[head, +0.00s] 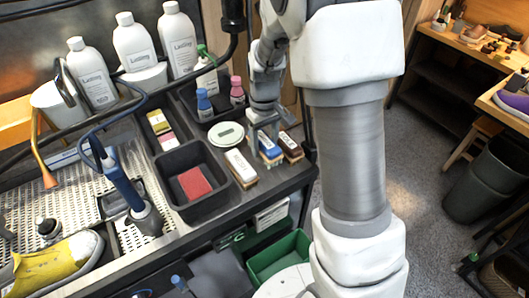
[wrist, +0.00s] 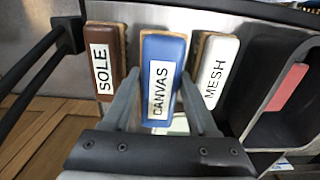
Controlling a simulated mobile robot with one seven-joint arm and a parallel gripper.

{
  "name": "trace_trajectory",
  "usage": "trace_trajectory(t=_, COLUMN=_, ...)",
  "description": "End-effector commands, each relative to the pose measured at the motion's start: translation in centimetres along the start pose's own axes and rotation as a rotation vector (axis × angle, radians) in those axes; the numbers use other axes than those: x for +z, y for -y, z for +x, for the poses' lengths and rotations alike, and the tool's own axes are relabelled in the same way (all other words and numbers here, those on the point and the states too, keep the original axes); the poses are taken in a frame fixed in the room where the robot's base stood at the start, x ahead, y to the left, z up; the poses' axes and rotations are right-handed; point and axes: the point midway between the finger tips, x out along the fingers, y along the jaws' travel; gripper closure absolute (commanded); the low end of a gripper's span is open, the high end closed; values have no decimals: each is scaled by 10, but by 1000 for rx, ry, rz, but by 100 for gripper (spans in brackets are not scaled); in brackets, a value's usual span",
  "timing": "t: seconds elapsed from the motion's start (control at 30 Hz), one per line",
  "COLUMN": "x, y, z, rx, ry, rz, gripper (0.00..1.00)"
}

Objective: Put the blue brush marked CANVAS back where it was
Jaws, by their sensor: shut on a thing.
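The blue brush (wrist: 162,60) with the CANVAS label is between my gripper's fingers in the wrist view. My gripper (wrist: 160,90) is shut on it, one finger along each long side. In the head view my gripper (head: 264,125) points down over the blue brush (head: 270,150) at the bench's right end. The brown SOLE brush (wrist: 103,60) lies left of it and the white MESH brush (wrist: 213,65) right of it in the wrist view. The three stand in a row, roughly parallel. I cannot tell whether the blue brush's bristles touch the surface.
A black bin (head: 190,208) with a red block (head: 194,183) stands beside the white brush. A round white-rimmed dish (head: 226,135) and small blue (head: 204,103) and pink (head: 237,91) bottles stand behind. The bench's edge is close to the brushes.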

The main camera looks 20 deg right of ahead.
Motion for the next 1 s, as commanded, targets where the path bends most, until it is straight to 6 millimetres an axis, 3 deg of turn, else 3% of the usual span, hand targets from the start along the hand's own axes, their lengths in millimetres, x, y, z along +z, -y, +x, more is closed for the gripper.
trace_trajectory(t=0.3, x=0, y=0, z=38, rx=-1, ry=2, rz=1, gripper=93)
trace_trajectory(t=0.7, x=-1, y=0, z=45, rx=0, ry=0, rz=0, gripper=93)
trace_trajectory(t=0.73, x=-1, y=0, z=44, rx=0, ry=0, rz=0, gripper=37)
trace_trajectory(t=0.87, x=-1, y=0, z=43, rx=0, ry=0, rz=0, gripper=14)
trace_trajectory(t=1.0, x=-1, y=0, z=43, rx=0, ry=0, rz=0, gripper=11)
